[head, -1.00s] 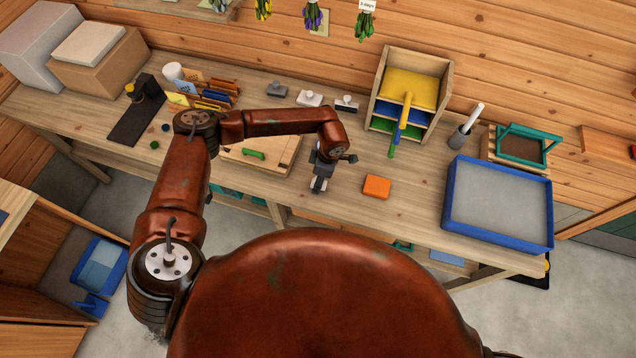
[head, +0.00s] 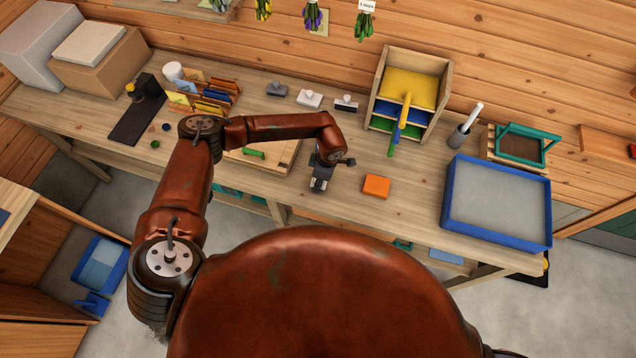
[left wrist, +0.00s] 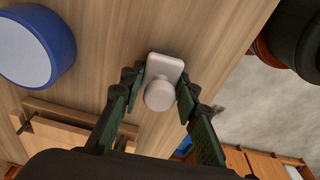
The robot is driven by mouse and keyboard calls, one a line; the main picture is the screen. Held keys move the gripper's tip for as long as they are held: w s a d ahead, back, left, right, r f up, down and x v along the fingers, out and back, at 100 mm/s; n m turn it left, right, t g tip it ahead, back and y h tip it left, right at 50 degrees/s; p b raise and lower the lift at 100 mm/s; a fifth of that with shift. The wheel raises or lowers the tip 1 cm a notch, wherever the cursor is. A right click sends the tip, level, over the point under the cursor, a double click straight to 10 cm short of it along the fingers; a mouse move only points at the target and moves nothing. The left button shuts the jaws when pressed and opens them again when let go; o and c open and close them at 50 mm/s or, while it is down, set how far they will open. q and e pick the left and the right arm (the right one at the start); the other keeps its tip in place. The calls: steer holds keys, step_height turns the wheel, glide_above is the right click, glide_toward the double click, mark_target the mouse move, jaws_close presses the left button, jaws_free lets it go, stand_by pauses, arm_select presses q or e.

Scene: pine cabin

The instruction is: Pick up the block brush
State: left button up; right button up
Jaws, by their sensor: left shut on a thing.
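The block brush (left wrist: 160,92) shows in the left wrist view as a small pale block with a round knob on top. It stands near the bench's front edge. My left gripper (left wrist: 157,98) is shut on the block brush, with a dark green finger on either side of it. In the head view my left gripper (head: 320,186) is low over the front of the bench, left of an orange block (head: 377,187). There the brush is mostly hidden by the gripper. My right gripper is not in view.
A wooden board with a green-handled tool (head: 253,153) lies left of the gripper. Several knobbed blocks (head: 310,98) stand at the back. A wooden rack (head: 411,90) and a blue tray (head: 497,202) are to the right. A blue round thing (left wrist: 38,45) shows in the wrist view.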

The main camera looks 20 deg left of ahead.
arm_select(q)
steer(key=shift+c, duration=1.3)
steer(key=shift+r, duration=0.1)
steer(key=shift+w+r+b, duration=0.1)
steer(key=shift+r+b, duration=0.2)
steer(key=shift+r, duration=0.2)
steer(key=s+d+r+b, duration=0.3)
steer(key=s+d+r, duration=0.6)
steer(key=r, duration=0.3)
steer(key=shift+s+d+b, duration=0.15)
steer(key=shift+s+b, duration=0.25)
steer(key=shift+s, duration=0.45)
